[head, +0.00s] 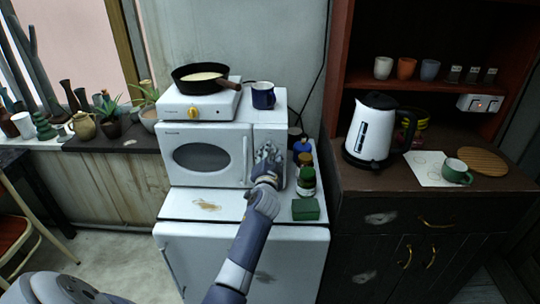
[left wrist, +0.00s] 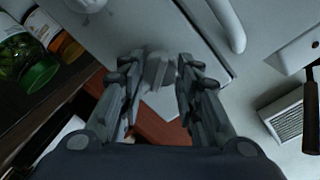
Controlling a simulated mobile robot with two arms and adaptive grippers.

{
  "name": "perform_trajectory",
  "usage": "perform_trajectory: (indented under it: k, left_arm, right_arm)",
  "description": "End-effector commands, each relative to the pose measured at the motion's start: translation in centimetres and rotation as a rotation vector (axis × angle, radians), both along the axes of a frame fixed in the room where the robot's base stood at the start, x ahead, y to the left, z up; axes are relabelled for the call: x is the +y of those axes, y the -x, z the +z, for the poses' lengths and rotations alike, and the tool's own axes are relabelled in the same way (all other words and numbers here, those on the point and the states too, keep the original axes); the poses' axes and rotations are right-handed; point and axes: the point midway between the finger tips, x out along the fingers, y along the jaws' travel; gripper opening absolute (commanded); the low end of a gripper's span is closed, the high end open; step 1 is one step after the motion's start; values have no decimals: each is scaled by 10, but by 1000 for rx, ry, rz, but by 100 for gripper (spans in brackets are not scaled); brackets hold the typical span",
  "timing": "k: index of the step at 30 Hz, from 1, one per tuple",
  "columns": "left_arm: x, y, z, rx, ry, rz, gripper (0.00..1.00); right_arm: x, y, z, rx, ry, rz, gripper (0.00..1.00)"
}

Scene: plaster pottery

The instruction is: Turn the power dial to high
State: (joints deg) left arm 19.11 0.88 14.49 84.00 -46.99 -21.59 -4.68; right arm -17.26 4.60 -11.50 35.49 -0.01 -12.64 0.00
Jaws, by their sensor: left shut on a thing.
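The white microwave (head: 206,157) stands on a white cabinet, its dark-windowed door closed. My left arm reaches up from below, and my left gripper (head: 268,157) is at the control panel right of the door handle. In the left wrist view the pale grey power dial (left wrist: 158,71) sits between the two fingers of the gripper (left wrist: 156,86), which is shut on it. In the head view my gripper hides the dial, and I cannot tell its setting. My right gripper is not in view.
A hot plate (head: 192,105) with a pan (head: 192,80) and a blue mug (head: 263,96) stand on the microwave. Jars (head: 306,182) and a green box (head: 306,209) stand close right of my gripper. A kettle (head: 370,131) stands on the dark cabinet at right.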

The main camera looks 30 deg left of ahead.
Motion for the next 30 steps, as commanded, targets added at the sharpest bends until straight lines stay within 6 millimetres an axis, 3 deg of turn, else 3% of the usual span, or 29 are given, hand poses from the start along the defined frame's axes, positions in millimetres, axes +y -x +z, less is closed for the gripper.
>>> perform_trajectory:
  k: [30]
  left_arm:
    - [0,-2,5,500,-828,5,7]
  right_arm:
    - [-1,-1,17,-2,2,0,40]
